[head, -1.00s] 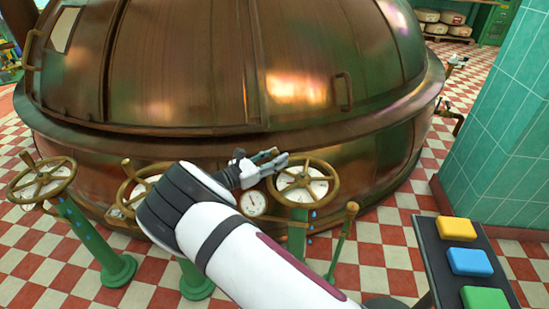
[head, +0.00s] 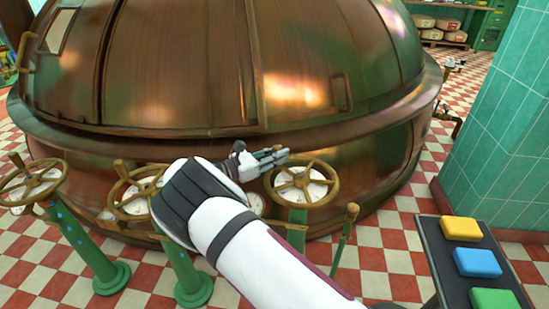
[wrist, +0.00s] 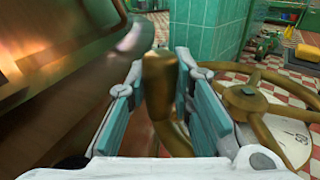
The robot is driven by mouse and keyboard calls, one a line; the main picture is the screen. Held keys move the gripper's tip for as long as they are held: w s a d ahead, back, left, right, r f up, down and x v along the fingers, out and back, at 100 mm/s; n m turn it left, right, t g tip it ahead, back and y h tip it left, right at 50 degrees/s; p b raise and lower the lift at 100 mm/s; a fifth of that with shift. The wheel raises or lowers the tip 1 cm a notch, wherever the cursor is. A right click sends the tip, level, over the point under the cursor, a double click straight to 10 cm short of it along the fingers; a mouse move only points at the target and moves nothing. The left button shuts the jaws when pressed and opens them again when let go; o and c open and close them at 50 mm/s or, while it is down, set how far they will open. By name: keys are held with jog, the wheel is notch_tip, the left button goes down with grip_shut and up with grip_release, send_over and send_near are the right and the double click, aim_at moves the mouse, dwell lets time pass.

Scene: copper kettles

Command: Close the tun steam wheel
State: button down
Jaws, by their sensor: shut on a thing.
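Three brass handwheels on green posts stand before the copper tun (head: 170,70). My gripper (head: 281,155) is at the upper left rim of the right handwheel (head: 334,188). In the wrist view my gripper (wrist: 160,80) has its teal pads on both sides of an upright brass handle (wrist: 157,88) and is shut on it. The right handwheel's spokes and white dial face (wrist: 243,97) show to the right of the jaws. The handle's foot is partly hidden. I cannot read a steam mark on any wheel.
The middle handwheel (head: 124,200) is partly behind my arm, and the left handwheel (head: 35,184) stands clear. A brass-topped lever (head: 351,212) is right of the right post. A button panel (head: 434,262) and a teal tiled pillar (head: 505,130) are at the right.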

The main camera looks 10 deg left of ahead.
jog(key=c, duration=1.4)
grip_release()
jog(key=shift+r, duration=0.1)
notch_tip(320, 180, up, 10)
jog(key=shift+f, duration=0.1)
